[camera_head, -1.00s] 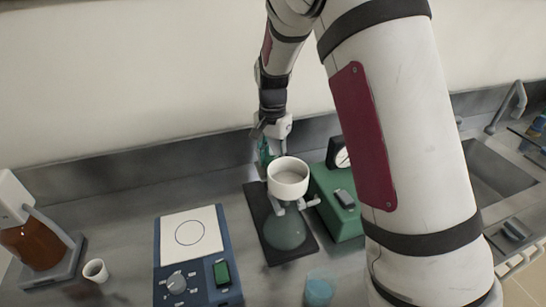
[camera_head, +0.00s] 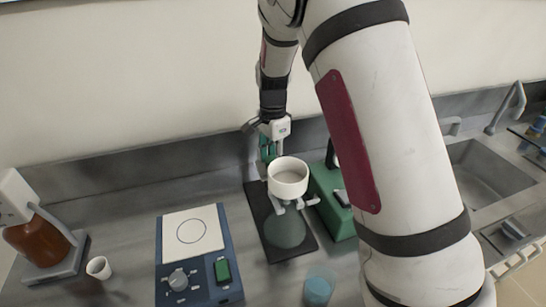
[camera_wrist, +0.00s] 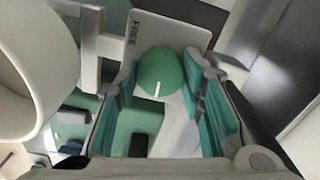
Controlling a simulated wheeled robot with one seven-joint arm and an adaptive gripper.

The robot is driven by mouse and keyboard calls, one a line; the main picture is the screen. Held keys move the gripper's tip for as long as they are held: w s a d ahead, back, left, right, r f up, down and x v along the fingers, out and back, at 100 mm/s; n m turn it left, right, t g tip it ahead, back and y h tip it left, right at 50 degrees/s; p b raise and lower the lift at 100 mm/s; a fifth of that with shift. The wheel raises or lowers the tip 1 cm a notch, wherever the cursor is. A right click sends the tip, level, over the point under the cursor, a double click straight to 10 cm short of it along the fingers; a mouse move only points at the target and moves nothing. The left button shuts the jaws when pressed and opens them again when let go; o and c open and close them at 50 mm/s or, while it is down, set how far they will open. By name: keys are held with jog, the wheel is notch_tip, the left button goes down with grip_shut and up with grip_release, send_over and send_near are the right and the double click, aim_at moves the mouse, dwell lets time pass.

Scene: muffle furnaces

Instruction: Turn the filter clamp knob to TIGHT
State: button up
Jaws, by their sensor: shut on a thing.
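The filter clamp knob (camera_wrist: 161,73) is round and green with a white pointer line, which points toward the bottom of the wrist view. It sits on a pale plate (camera_wrist: 187,34) marked FREE at upper left; no TIGHT mark shows. My gripper (camera_wrist: 163,85) has its teal-padded fingers on either side of the knob and is shut on it. In the head view my gripper (camera_head: 269,150) is just behind the white filter funnel (camera_head: 288,186), pointing down; the knob is hidden there. The funnel stands on a greenish flask (camera_head: 284,230).
The funnel's white wall (camera_wrist: 35,70) is close at left in the wrist view. A green box (camera_head: 330,199) stands right of the flask. A blue stirrer (camera_head: 194,267), a small cup (camera_head: 98,268) and a beaker (camera_head: 319,288) stand nearer. The steel backsplash (camera_head: 130,190) is behind.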

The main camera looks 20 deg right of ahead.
aim_at(273, 159)
jog(key=o, duration=1.1)
jog(key=shift+o, duration=0.2)
notch_tip(273, 159, up, 12)
